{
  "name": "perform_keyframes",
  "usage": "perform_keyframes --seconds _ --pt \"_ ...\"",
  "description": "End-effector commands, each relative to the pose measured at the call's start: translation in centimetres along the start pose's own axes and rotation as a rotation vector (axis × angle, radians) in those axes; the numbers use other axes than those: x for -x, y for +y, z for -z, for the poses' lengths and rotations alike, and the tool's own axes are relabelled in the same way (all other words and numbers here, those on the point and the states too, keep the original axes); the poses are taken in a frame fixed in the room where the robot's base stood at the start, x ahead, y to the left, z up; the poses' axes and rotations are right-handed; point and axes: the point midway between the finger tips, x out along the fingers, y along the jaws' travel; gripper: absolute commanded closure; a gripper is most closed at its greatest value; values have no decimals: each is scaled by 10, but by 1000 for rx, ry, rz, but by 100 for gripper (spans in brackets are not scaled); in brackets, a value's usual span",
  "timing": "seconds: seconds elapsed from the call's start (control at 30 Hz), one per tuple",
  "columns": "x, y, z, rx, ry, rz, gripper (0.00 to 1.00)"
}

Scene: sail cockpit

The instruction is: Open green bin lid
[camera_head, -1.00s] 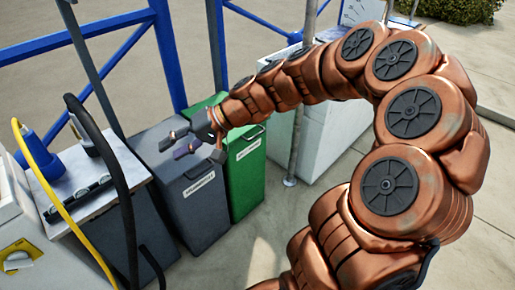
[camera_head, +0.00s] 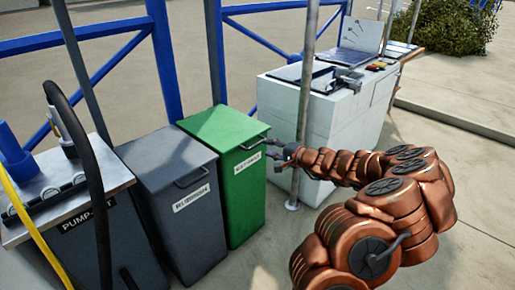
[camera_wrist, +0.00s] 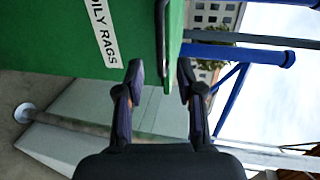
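The green bin (camera_head: 243,203) stands in the middle of the head view, with its flat green lid (camera_head: 222,127) shut. A dark bar handle (camera_head: 253,144) sits at the lid's front edge. My gripper (camera_head: 273,150) is at the right end of this handle, level with the lid's front. In the wrist view, my gripper (camera_wrist: 162,80) is open, its two dark fingers apart on either side of the handle (camera_wrist: 160,35). The bin's white label, partly reading "ILY RAGS" (camera_wrist: 103,32), shows beside it. I cannot tell whether a finger touches the handle.
A grey bin (camera_head: 175,205) stands close against the green bin's left. A metal pole (camera_head: 304,90) rises just right of my gripper, before a white counter (camera_head: 350,110). Blue rails (camera_head: 165,55) run behind. The floor in front (camera_head: 240,268) is open.

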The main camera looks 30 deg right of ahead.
Motion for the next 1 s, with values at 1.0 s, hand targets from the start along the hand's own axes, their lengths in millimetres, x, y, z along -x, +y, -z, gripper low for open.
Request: perform_keyframes --seconds 1.0 --pt "-68 0 -1 2 -1 0 67"
